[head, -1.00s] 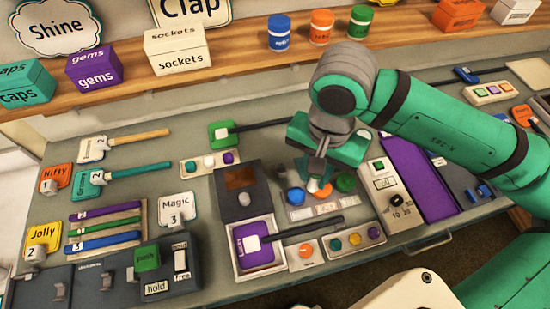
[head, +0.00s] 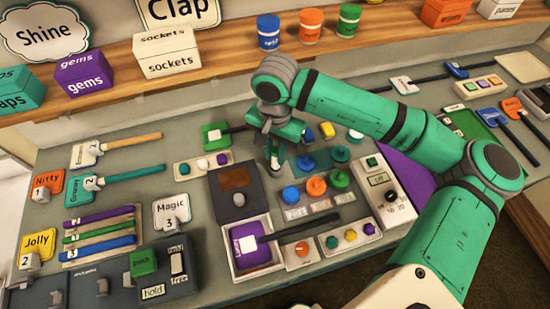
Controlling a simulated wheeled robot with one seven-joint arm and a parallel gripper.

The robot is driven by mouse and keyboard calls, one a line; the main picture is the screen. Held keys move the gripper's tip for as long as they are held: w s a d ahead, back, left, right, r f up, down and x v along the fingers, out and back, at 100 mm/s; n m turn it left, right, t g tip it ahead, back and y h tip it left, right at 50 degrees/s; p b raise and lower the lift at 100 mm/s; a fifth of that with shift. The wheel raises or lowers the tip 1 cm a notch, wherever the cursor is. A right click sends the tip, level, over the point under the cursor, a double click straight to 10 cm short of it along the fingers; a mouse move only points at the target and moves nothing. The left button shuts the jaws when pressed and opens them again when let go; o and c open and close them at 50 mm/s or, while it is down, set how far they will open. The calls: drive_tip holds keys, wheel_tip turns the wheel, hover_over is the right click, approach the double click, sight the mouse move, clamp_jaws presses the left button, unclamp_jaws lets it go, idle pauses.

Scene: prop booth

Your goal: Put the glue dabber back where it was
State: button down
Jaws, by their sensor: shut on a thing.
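My gripper (head: 277,143) is over the middle of the grey counter, with its fingers pointing down. It is shut on a small, slim thing with a pale lower end, which I take to be the glue dabber (head: 275,161). The fingers hide most of it, and its details are too small to read. It is right of the grey panel with the brown window (head: 236,178) and behind the blue knob (head: 291,194). I cannot tell whether its lower end touches the counter.
An orange knob (head: 315,186) and a green knob (head: 339,179) stand just in front, with more round pieces behind. A green paddle (head: 214,135) lies behind left. A wooden shelf (head: 210,74) runs along the back.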

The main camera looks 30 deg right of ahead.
sight(275, 160)
drive_tip(key=shift+w+f, duration=0.15)
drive_tip(key=shift+f, duration=1.5)
drive_tip(key=shift+f, duration=0.1)
drive_tip(key=c, duration=1.6)
unclamp_jaws()
wheel_tip(275, 160, up, 12)
drive_tip(key=shift+r, duration=0.15)
